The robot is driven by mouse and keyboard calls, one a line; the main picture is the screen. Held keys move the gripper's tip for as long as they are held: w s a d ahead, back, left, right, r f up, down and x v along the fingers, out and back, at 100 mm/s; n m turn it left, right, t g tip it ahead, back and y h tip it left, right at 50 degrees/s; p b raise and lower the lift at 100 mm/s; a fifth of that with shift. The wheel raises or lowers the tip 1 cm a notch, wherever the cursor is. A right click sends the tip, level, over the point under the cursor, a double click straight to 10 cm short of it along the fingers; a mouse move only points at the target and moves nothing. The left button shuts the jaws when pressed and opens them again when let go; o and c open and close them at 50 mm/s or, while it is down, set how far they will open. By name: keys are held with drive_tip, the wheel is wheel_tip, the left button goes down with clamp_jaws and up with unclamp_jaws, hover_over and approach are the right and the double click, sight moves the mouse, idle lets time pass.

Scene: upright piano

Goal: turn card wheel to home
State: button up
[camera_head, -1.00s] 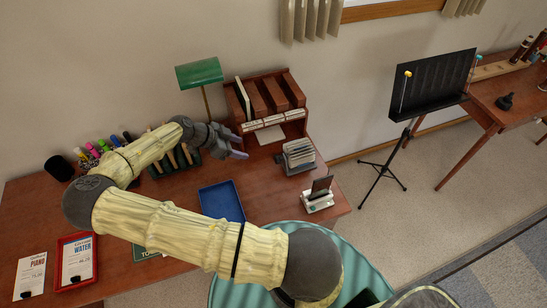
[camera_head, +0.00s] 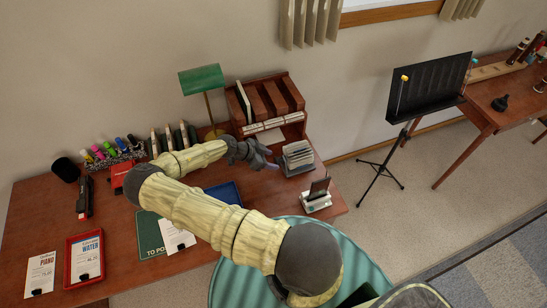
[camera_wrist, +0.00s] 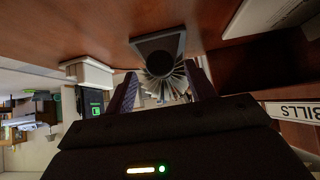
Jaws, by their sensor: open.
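The card wheel (camera_head: 298,155), a rotary file of pale cards on a dark grey base, stands on the desk right of the wooden organizer. In the wrist view the card wheel (camera_wrist: 165,82) appears upside down, its cards fanned out between my two fingers. My gripper (camera_head: 273,160) is just left of the wheel in the head view. The wrist view shows my gripper (camera_wrist: 163,88) with its dark fingers apart, one on each side of the cards. I cannot tell whether a finger touches them. Any writing on the cards is too small to read.
A wooden organizer (camera_head: 270,103) with labelled slots stands behind; its BILLS label (camera_wrist: 292,111) is close in the wrist view. A white stand with a dark upright screen (camera_head: 318,196) is in front of the wheel. A green lamp (camera_head: 201,79) and blue tray (camera_head: 226,194) are left.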

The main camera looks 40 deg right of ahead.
drive_tip(key=shift+x, duration=1.2)
drive_tip(key=c, duration=0.9)
drive_tip(key=shift+c, duration=0.2)
drive_tip(key=shift+w+f+b, duration=0.1)
drive_tip(key=shift+f+b, duration=0.1)
drive_tip(key=shift+b, duration=0.4)
